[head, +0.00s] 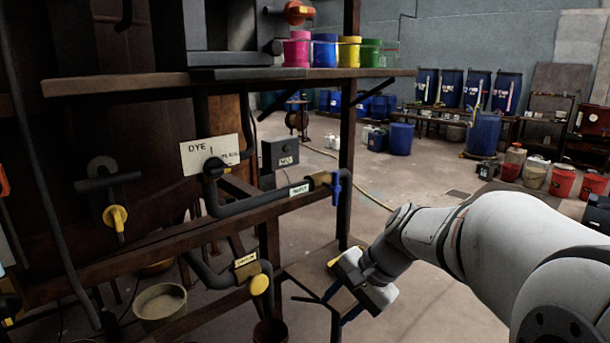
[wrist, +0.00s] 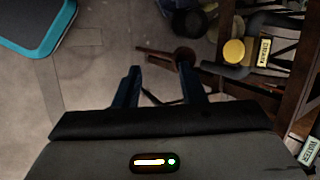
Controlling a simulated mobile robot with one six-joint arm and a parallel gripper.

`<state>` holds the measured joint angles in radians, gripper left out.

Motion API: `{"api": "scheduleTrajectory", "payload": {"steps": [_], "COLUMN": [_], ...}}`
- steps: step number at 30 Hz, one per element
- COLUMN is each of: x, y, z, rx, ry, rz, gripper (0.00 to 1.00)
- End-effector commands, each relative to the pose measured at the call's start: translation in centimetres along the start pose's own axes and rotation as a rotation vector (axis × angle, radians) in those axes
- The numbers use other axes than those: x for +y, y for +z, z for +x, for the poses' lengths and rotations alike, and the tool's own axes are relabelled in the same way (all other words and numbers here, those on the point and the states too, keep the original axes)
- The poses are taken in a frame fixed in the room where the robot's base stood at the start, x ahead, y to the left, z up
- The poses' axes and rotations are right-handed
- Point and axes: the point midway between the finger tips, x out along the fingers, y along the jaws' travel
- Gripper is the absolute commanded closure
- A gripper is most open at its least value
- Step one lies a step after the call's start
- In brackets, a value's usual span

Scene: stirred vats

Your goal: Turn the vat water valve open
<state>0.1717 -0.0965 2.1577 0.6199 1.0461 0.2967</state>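The water valve has a blue lever handle (head: 336,187) on the end of a dark pipe in the head view. The handle points roughly straight up and down. A white tag reading WATER (head: 300,188) hangs beside it, and the tag also shows at the lower right edge of the wrist view (wrist: 311,151). The blue handle is not clear in the wrist view. My gripper (wrist: 160,68) is open, with a gap between its two dark fingers and nothing held. In the head view it is below and slightly right of the blue handle, apart from it.
A yellow drain knob (head: 259,284) with a DRAIN tag (head: 246,259) is lower left of the blue handle. A wooden post (head: 348,130) stands close beside the handle. Pink (head: 297,50), blue, yellow and green pots line the shelf above. Open floor (head: 430,185) lies to the right.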

Motion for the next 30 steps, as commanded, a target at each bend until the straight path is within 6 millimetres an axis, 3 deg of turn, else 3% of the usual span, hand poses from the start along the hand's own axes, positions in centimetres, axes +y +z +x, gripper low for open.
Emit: {"api": "scheduleTrajectory", "payload": {"steps": [1,3,5,9,15,18,22,30], "x": [-2.6,-6.1,-8.9,-14.3,-17.9,-18.4,-18.7,-21.8], "y": [-1.8,-4.4,-6.9,-13.9,-23.0,-26.0,-27.8,-28.1], "z": [-0.5,-0.9,-1.5,-3.4,-6.5,-7.5,-8.2,-6.8], "rx": [-0.045,-0.113,-0.178,-0.347,-0.576,-0.655,-0.710,-0.721], "ry": [-0.070,-0.180,-0.275,-0.497,-0.756,-0.837,-0.890,-0.898], "rz": [0.128,0.310,0.461,0.786,1.101,1.185,1.235,1.242], "gripper": [0.63,0.63,0.63,0.63,0.63,0.63,0.63,0.63]}}
